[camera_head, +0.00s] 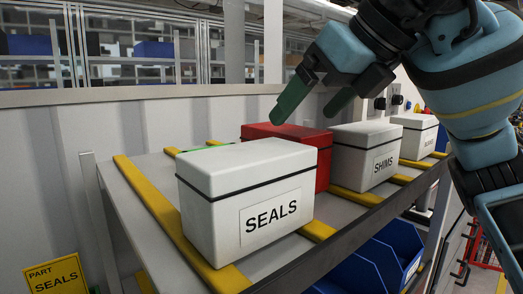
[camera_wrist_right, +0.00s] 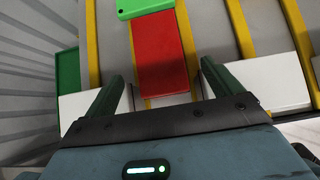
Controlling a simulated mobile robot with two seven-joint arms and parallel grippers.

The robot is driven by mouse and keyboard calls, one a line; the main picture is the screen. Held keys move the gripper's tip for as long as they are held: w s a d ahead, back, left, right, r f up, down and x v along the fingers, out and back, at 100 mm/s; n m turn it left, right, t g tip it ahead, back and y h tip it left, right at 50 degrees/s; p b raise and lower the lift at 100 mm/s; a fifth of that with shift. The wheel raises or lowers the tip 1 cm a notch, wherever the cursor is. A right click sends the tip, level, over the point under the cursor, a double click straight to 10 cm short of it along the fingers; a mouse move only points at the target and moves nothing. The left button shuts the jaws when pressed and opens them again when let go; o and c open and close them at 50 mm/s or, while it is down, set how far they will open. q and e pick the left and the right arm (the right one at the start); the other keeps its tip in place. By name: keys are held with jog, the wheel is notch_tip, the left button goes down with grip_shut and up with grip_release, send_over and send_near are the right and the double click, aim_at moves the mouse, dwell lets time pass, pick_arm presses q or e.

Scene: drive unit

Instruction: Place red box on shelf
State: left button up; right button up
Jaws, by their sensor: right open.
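The red box (camera_head: 323,165) with a dark band sits on the shelf (camera_head: 275,255), between the white SEALS box (camera_head: 245,195) and the white SHIMS box (camera_head: 367,155). The SEALS box hides part of it. My right gripper (camera_head: 316,100) is open and empty, above the red box, with its green fingers pointing down. In the right wrist view the red box (camera_wrist_right: 160,52) lies ahead of and between the open fingers (camera_wrist_right: 163,85), apart from them. My left gripper is not in view.
Yellow strips (camera_head: 160,212) divide the shelf into lanes. Another white box (camera_head: 416,137) stands at the far right. A green object (camera_wrist_right: 143,8) lies at the red box's far end. Blue bins (camera_head: 352,274) sit below. A yellow SEALS sign (camera_head: 56,277) is at lower left.

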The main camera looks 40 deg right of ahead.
aim_at(289, 129)
jog(key=shift+w+f, duration=0.1)
jog(key=shift+f, duration=0.2)
jog(key=shift+w+r+x, duration=0.15)
jog(key=shift+x, duration=1.6)
jog(key=shift+w+r+x, duration=0.1)
jog(key=shift+x, duration=1.65)
jog(key=c, duration=1.3)
notch_tip(289, 129, up, 9)
jog(key=shift+a+r+p, duration=0.1)
jog(key=shift+r+p, duration=0.05)
jog(key=shift+p, duration=0.55)
jog(key=shift+c, duration=0.2)
jog(key=shift+r, duration=0.45)
